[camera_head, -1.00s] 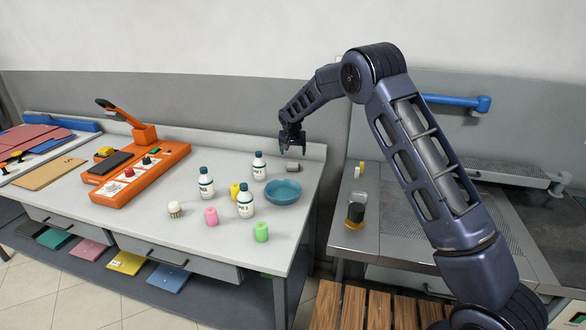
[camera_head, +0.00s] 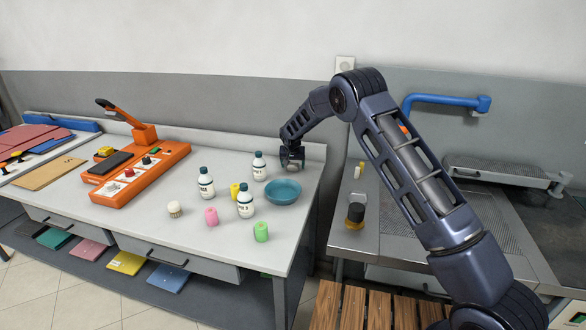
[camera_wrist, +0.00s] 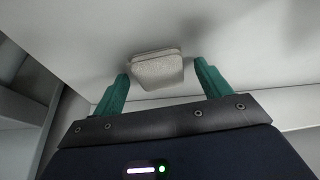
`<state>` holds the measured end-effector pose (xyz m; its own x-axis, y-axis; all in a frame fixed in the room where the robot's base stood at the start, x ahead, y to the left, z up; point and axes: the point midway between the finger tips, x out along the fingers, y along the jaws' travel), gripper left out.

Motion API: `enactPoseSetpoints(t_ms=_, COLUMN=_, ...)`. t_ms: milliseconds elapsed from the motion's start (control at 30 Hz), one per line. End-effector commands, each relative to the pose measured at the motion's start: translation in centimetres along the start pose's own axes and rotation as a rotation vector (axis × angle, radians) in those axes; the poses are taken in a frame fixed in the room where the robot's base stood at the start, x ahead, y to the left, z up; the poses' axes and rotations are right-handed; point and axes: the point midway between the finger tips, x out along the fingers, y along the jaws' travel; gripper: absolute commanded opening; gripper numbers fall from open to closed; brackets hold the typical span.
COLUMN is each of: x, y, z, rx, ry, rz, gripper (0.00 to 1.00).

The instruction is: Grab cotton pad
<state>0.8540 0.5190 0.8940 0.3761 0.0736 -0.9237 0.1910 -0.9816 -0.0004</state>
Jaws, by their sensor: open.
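The cotton pad (camera_wrist: 157,70) is a pale, off-white rounded block on the table top. In the wrist view it sits just ahead of and between the green fingertips of my gripper (camera_wrist: 160,82), with a gap on the right side. In the head view my gripper (camera_head: 293,164) is low over the back right corner of the table (camera_head: 160,190), right behind the teal bowl (camera_head: 283,191). The pad is mostly hidden by the gripper there. The gripper is open and empty.
White bottles with dark caps (camera_head: 259,166) stand left of my gripper. An orange machine (camera_head: 140,172) is at left. The wall is close behind.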

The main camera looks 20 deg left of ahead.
Motion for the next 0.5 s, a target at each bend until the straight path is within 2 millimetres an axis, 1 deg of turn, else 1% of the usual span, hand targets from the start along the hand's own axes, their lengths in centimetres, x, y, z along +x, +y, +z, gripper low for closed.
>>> enactPoseSetpoints(t_ms=67, x=-0.01, y=0.01, z=0.01, rx=0.000, ry=0.000, rz=0.000, gripper=0.76)
enactPoseSetpoints(t_ms=167, x=-0.01, y=0.02, z=0.02, rx=0.000, ry=0.000, rz=0.000, gripper=0.59)
enactPoseSetpoints(t_ms=300, x=-0.01, y=0.02, z=0.03, rx=0.000, ry=-0.001, rz=0.000, gripper=0.31)
enactPoseSetpoints(t_ms=333, x=-0.01, y=0.02, z=0.02, rx=0.000, ry=-0.001, rz=0.000, gripper=0.29)
enactPoseSetpoints(t_ms=500, x=-0.02, y=0.03, z=0.02, rx=0.000, ry=-0.001, rz=0.000, gripper=0.29)
